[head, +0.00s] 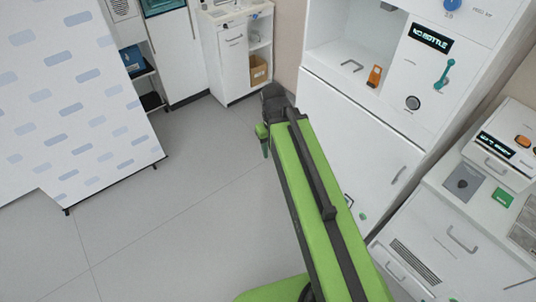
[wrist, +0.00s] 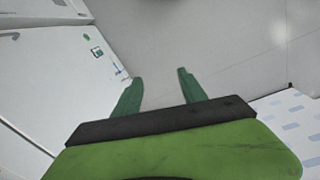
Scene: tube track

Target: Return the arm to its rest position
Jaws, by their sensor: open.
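My green arm reaches up through the middle of the head view, with its dark wrist at the far end over the floor. My gripper (wrist: 159,75) shows in the wrist view with its two green fingers spread apart and nothing between them. In the head view only a green part of my gripper (head: 265,140) shows at the arm's far end, left of the white machine. The floor (wrist: 190,40) lies beyond the fingertips. My arm hides part of the floor and the cabinet front.
A white machine (head: 360,140) with a "NO BOTTLE" display stands right of my arm. A white counter (head: 460,235) is at the lower right. A patterned white panel (head: 75,100) stands at the left. A shelf cabinet (head: 233,60) is at the back. Open floor (head: 150,235) lies left of my arm.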

